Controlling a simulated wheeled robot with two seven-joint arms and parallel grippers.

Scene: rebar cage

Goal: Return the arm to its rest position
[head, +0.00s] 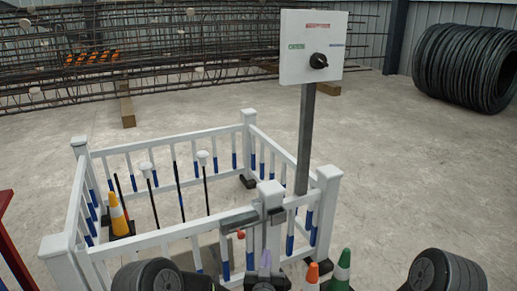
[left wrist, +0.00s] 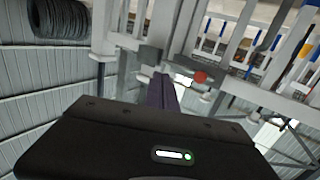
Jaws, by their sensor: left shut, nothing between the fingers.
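My left gripper (head: 265,258) is low in the middle of the head view, in front of the white fence. Its narrow purple fingers are shut together with nothing between them. In the left wrist view the fingers (left wrist: 160,88) point away from the dark gripper body, toward the fence, which shows tilted there. A grey metal latch bar (head: 240,217) with a small red knob (head: 240,235) is on the fence just beyond the fingers. The red knob also shows in the left wrist view (left wrist: 200,77). I cannot tell whether the fingers touch the fence. My right gripper is not in view.
A white panel (head: 299,72) with a black rotary knob (head: 318,61) stands on a post behind the fence (head: 329,195). Cones, one orange (head: 311,275) and one green (head: 342,268), stand close on the right. Rebar and a black wire coil (head: 465,66) lie behind; floor between is open.

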